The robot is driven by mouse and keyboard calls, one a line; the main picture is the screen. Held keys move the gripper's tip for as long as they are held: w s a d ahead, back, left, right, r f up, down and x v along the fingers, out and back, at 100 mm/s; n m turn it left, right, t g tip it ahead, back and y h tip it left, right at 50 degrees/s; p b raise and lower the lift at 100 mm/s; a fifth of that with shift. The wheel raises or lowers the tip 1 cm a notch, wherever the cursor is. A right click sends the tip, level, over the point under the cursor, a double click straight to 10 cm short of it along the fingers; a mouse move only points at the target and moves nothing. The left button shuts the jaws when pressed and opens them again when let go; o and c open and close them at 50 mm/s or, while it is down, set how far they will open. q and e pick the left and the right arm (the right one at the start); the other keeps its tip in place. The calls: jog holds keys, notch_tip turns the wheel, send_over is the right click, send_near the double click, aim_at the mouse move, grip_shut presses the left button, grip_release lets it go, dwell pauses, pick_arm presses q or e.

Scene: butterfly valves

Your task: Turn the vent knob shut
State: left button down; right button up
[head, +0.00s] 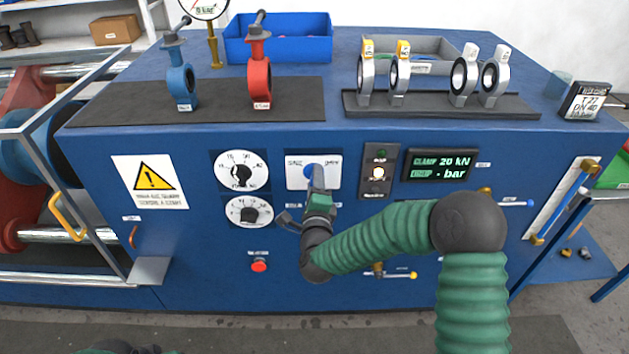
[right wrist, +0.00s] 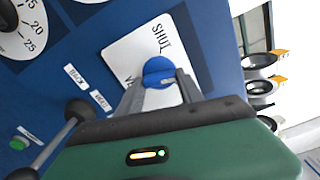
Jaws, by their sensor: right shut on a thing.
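The vent knob (head: 309,171) is a blue round knob on a white plate (head: 334,172) on the front of the blue cabinet. In the right wrist view the knob (right wrist: 158,71) sits beside the word SHUT, and another word on the plate is partly hidden. My right gripper (head: 315,184) reaches the knob from below and in front. In the right wrist view its two grey fingers (right wrist: 160,86) are shut on the knob, one on each side. The knob's lower part is hidden by the gripper. My left gripper is not clearly in view.
Two white dials (head: 241,171) are left of the plate, with a red button (head: 259,266) below. A black-ended lever (head: 289,220) is close to my right gripper's left side. A lamp panel (head: 377,172) and green display (head: 440,165) are to the right. Valves stand on the cabinet top.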

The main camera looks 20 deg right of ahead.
jog(key=shift+n, duration=7.3)
jog(key=o, duration=1.4)
jog(key=shift+w+r, duration=0.1)
